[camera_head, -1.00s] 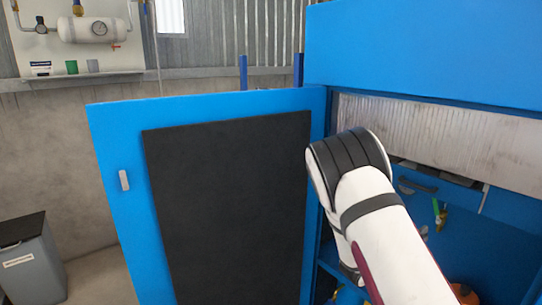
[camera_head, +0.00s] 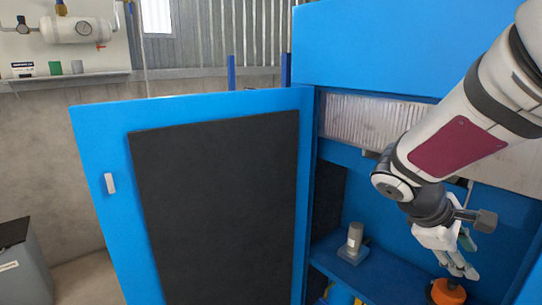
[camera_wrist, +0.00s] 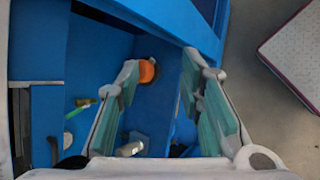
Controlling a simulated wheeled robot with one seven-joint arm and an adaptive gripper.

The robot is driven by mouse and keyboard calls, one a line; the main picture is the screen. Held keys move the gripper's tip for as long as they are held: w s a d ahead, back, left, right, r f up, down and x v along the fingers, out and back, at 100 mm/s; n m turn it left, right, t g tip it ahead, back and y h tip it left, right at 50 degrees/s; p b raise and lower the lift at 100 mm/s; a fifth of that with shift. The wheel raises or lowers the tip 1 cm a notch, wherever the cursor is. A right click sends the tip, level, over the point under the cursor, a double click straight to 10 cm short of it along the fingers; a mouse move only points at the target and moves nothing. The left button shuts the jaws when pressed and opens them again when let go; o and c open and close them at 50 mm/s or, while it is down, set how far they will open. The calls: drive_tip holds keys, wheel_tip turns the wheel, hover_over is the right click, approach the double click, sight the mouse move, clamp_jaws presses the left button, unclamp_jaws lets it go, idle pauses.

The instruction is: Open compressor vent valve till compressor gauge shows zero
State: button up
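My gripper (camera_head: 462,268) is inside the open blue cabinet, pointing down above an orange round part (camera_head: 448,293). In the wrist view my gripper (camera_wrist: 163,70) is open, with nothing between its green pads. The orange part (camera_wrist: 147,70) appears beyond the fingertips, apart from them. A small green-and-brass fitting (camera_wrist: 84,102), possibly a valve, is on the left in the wrist view. My arm hides it in the head view. I cannot tell which part is the compressor vent valve. No compressor gauge reading is legible.
The blue cabinet door (camera_head: 88,160) stands open at left. A grey cylinder (camera_head: 355,238) stands on a blue ledge inside. A white tank (camera_head: 80,30) with small gauges is on the back wall. A grey bin (camera_head: 22,262) is at lower left.

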drive_tip(key=s+a+r+m+t+y, duration=0.2)
drive_tip(key=s+a+m+y, duration=0.2)
drive_tip(key=a, duration=0.5)
drive_tip(key=s+a+r+m+t+y, duration=0.3)
drive_tip(key=s+a+y, duration=0.1)
drive_tip(key=s+a, duration=0.4)
drive_tip(key=shift+s+a+m+y, duration=0.3)
drive_tip(key=shift+s+a+m, duration=0.05)
drive_tip(key=shift+s+m, duration=0.05)
drive_tip(key=shift+w, duration=0.1)
idle(0.5)
